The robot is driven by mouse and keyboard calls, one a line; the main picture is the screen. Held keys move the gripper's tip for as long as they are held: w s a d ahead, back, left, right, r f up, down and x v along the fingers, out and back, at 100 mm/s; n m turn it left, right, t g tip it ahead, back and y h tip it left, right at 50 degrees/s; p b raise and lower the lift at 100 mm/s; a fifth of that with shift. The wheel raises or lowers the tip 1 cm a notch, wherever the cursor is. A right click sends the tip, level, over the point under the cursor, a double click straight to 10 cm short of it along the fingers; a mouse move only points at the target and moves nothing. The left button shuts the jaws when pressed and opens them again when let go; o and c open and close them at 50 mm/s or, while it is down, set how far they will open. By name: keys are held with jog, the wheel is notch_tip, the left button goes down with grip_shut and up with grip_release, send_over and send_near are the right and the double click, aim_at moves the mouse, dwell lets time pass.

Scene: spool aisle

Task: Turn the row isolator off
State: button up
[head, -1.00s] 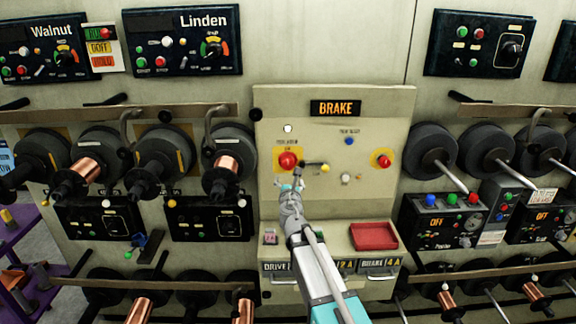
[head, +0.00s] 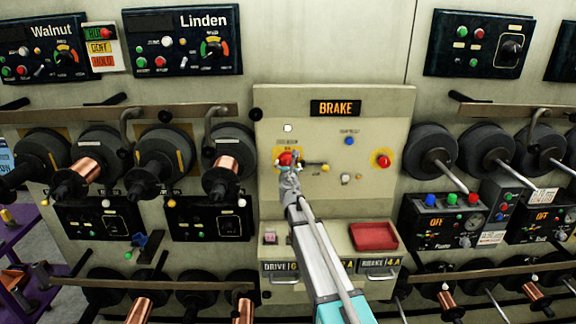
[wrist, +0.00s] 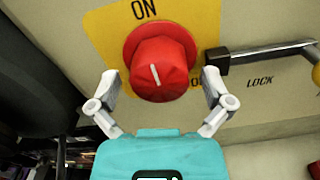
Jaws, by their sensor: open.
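The row isolator is a red rotary knob (wrist: 160,62) on a yellow plate (wrist: 100,38) marked ON above it. Its white pointer line is near upright, tilted slightly left toward ON. Lettering at the plate's right is partly hidden. In the head view the knob (head: 285,158) is on the left of the BRAKE panel (head: 330,205). My gripper (wrist: 158,85) is open, with one finger on each side of the knob's lower part. I cannot tell whether the fingers touch it.
A metal lever (wrist: 262,53) marked LOCK reaches right from a black block beside the knob. A second red knob (head: 384,161) is at the panel's right. Spools (head: 228,150) flank the panel. A red tray (head: 374,236) is below.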

jog(key=c, duration=1)
jog(key=shift+m, duration=0.5)
jog(key=m, duration=0.3)
jog(key=shift+m, duration=0.3)
jog(key=m, duration=0.4)
jog(key=shift+m, duration=0.3)
jog(key=m, duration=0.8)
jog(key=shift+m, duration=0.4)
